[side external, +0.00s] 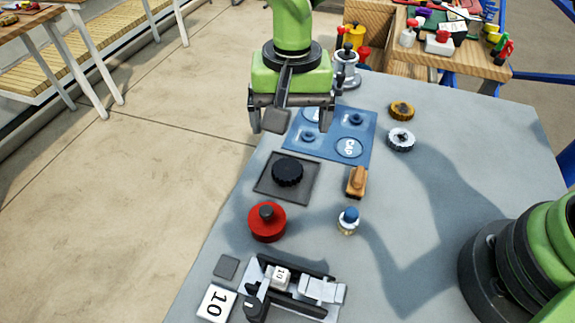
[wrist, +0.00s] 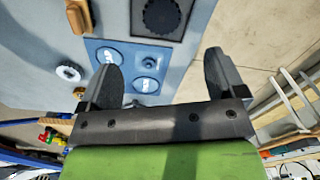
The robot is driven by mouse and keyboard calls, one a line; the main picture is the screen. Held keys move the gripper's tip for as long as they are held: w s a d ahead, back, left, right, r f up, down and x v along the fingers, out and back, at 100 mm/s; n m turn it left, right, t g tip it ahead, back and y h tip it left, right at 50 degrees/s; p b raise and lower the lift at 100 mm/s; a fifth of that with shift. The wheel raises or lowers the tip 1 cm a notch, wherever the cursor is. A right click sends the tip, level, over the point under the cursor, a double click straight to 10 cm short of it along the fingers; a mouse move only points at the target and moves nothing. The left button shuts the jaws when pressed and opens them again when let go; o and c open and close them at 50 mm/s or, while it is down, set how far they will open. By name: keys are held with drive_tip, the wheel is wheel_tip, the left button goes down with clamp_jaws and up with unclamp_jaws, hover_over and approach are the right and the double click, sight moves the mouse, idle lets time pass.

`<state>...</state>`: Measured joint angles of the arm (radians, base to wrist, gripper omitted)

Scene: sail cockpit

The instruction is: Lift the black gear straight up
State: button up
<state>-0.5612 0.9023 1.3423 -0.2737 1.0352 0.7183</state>
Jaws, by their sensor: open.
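The black gear (side external: 287,171) lies flat on a dark square pad (side external: 262,186) near the left edge of the grey table. It also shows at the top of the wrist view (wrist: 162,16), on the same pad (wrist: 141,29). My gripper (side external: 290,122) is open with nothing between its fingers. The gear is clear of both fingers.
A red knobbed cylinder (side external: 267,223), a wooden-handled stamp (side external: 356,182) and a small blue-topped bottle (side external: 348,220) stand nearby. White (side external: 401,139) and brown (side external: 402,110) gears lie at the right. A metal fixture (side external: 292,288) stands in front.

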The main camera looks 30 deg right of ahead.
sight(287, 169)
drive_tip(key=f, duration=1)
drive_tip(key=shift+a+f, duration=0.2)
drive_tip(key=shift+f, duration=0.15)
drive_tip(key=c, duration=1.1)
wheel_tip(287, 169, up, 10)
drive_tip(key=shift+r, duration=0.1)
drive_tip(key=shift+r, duration=0.95)
